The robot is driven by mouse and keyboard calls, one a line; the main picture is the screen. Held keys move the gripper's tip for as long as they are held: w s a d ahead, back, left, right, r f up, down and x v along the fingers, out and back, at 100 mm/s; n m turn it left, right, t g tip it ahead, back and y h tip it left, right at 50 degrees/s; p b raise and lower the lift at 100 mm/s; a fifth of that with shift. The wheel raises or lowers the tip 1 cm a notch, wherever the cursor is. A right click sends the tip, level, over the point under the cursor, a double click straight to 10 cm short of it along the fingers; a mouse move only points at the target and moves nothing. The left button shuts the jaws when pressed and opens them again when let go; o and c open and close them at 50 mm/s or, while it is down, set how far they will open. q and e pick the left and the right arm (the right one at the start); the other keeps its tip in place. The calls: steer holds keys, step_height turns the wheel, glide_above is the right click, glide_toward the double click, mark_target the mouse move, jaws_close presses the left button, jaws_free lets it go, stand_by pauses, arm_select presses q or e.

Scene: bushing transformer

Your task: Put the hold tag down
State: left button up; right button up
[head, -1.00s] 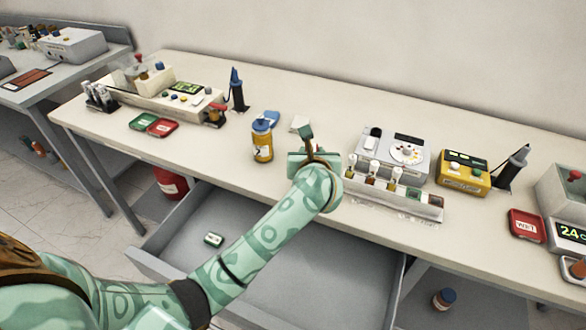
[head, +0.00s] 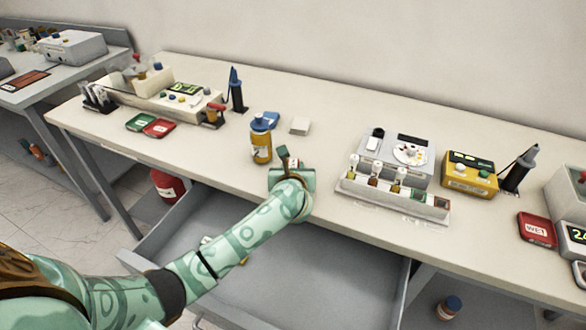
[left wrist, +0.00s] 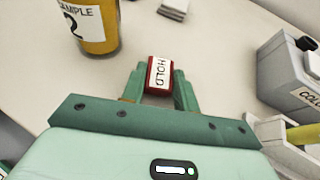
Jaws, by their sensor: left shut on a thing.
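The hold tag (left wrist: 159,75) is a small red block with a white label reading HOLD. It shows in the left wrist view between the green fingers of my left gripper (left wrist: 158,88), which is shut on it. In the head view my left gripper (head: 284,158) is over the bench top near its front edge, right of the sample bottle; the tag is hidden there. I cannot tell whether the tag touches the bench. My right gripper is not in view.
A white pad (head: 300,125) lies behind. A vial rack (head: 395,198) stands to the right. An open drawer (head: 300,285) is below the bench edge.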

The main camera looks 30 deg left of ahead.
arm_select(q)
steer(key=shift+f, duration=0.2)
steer(key=o, duration=0.8)
steer(key=shift+c, duration=0.2)
steer(key=shift+o, duration=0.9)
steer(key=shift+s+d+r, duration=0.15)
steer(key=shift+r, duration=0.2)
steer(key=p+v, duration=0.3)
steer(key=v, duration=0.7)
steer(key=shift+s, duration=0.2)
steer(key=shift+s+d+r, duration=0.2)
steer(key=shift+s+d, duration=0.1)
steer(key=shift+s, duration=0.2)
